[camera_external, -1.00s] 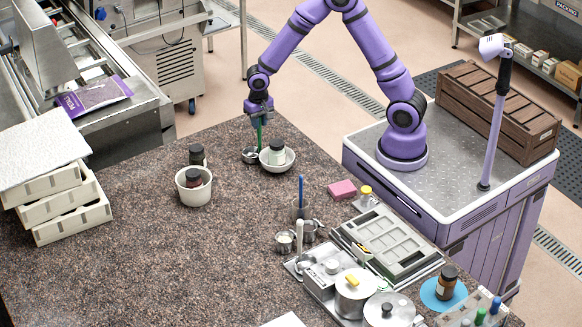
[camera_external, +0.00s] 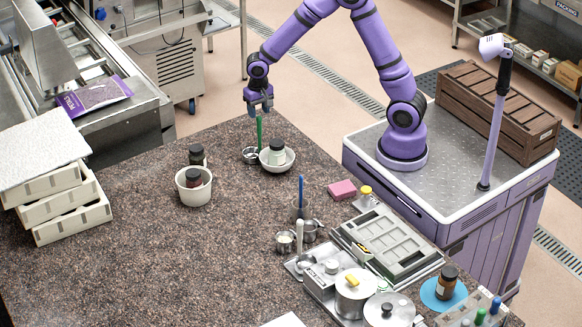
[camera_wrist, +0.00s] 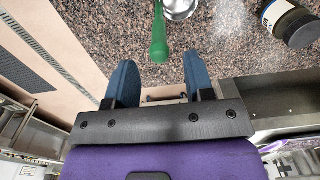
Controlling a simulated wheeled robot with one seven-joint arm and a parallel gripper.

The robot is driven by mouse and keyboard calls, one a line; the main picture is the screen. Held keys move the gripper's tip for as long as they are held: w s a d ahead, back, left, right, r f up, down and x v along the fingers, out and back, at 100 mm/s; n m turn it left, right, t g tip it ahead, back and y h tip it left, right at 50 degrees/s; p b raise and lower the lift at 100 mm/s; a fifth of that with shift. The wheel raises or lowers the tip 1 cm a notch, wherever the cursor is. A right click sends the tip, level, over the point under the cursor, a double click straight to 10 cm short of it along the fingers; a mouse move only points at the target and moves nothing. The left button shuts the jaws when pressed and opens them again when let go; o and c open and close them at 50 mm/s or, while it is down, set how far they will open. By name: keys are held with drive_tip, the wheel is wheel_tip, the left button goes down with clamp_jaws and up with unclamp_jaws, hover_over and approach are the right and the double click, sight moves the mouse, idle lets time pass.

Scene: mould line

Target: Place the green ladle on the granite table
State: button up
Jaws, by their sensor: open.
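The green ladle (camera_external: 259,133) stands on the granite table (camera_external: 135,265) near its far corner, handle upright and small steel cup at the bottom. It is beside a white bowl with a dark-lidded jar in it. My gripper (camera_external: 261,108) is open and empty just above the handle's top, apart from it. In the wrist view, the green handle (camera_wrist: 159,42) points toward the gap between my two open fingers (camera_wrist: 160,70), and part of the ladle's steel cup shows at the top edge.
The white bowl (camera_external: 288,163) with the jar (camera_external: 277,150) stands close right of the ladle. A white tub (camera_external: 184,192) and dark jars are to the left. A blue-handled ladle (camera_external: 301,188), pink sponge (camera_external: 342,190) and pots are nearer right. The table's middle left is clear.

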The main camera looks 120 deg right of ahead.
wheel_tip(320, 180, up, 6)
drive_tip(key=s+a+r+n+t+h, duration=0.15)
drive_tip(key=a+r+n, duration=0.35)
drive_tip(key=a, duration=0.5)
drive_tip(key=s+a+r+n, duration=0.2)
drive_tip(key=a+r+n, duration=0.1)
drive_tip(key=a+r, duration=0.5)
drive_tip(key=s+a+r+n+t+y, duration=0.1)
drive_tip(key=s+a+r+n+t, duration=0.1)
drive_tip(key=s+a+n, duration=0.7)
drive_tip(key=s+a+t, duration=0.1)
drive_tip(key=s+a, duration=0.4)
drive_tip(key=a, duration=0.1)
drive_tip(key=shift+s+a+r+t, duration=0.15)
drive_tip(key=shift+t, duration=0.2)
drive_tip(key=shift+o, duration=0.5)
drive_tip(key=shift+s+a+n+y, duration=0.25)
drive_tip(key=shift+s+n, duration=0.15)
drive_tip(key=shift+n, duration=0.1)
drive_tip(key=shift+d, duration=0.1)
drive_tip(key=shift+w, duration=0.1)
